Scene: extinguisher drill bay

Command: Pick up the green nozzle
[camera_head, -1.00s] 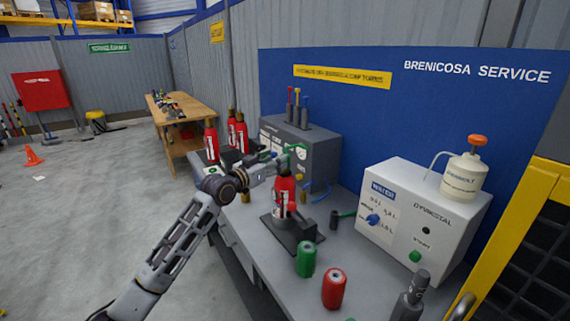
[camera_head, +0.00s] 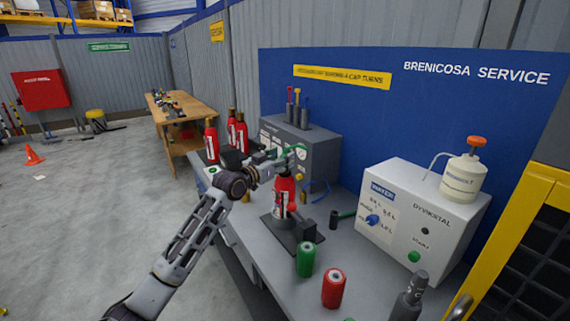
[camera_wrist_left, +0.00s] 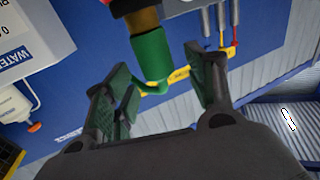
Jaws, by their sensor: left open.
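A green cylindrical piece (camera_wrist_left: 151,55) on a brass-coloured neck shows in the left wrist view; I take it for the green nozzle. In the head view my left gripper (camera_head: 287,158) is at the top of the red extinguisher (camera_head: 284,196), which stands upright in a dark stand. The arm and fingers hide the green piece's outline there. My right gripper is out of view.
A green canister (camera_head: 306,259) and a red canister (camera_head: 333,288) stand on the front of the bench. A white machine (camera_head: 420,215) and a grey machine (camera_head: 318,155) stand behind.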

